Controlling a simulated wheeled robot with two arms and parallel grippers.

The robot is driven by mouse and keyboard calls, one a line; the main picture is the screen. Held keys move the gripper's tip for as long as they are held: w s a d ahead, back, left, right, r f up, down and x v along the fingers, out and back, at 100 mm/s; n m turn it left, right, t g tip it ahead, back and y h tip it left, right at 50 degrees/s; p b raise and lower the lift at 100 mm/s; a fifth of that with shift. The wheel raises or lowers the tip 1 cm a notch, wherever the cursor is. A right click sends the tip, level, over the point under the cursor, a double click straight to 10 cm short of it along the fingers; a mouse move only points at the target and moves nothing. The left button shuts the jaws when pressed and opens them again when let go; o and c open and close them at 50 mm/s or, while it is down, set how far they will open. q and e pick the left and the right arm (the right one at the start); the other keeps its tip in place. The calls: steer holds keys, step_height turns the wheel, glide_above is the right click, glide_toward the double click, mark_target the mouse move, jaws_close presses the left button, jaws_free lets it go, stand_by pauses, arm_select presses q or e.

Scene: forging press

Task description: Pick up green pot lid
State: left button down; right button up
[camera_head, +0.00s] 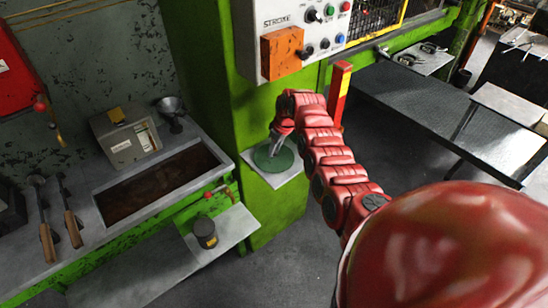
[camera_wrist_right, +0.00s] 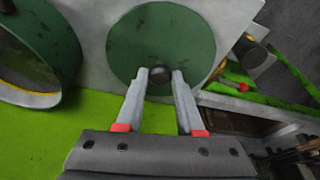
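The green pot lid (camera_head: 273,158) lies flat on a small grey plate (camera_head: 293,173) beside the green press column. In the right wrist view the lid (camera_wrist_right: 160,35) is a dark green disc with a small dark knob (camera_wrist_right: 161,75). My right gripper (camera_head: 279,143) is at the lid from above, its arm curving in from the right. In the wrist view the right gripper's fingertips (camera_wrist_right: 160,74) stand apart, one on each side of the knob and very close to it. I cannot tell whether they press on it. My left gripper is not in view.
A green round vessel with a pale rim (camera_wrist_right: 35,95) stands left of the lid in the wrist view. A control box (camera_head: 290,30) overhangs the plate. A dark cylinder (camera_head: 205,232) sits on a low shelf. A workbench (camera_head: 105,190) with tools is at left.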

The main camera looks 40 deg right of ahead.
jaws_close()
steer(key=shift+r, duration=0.15)
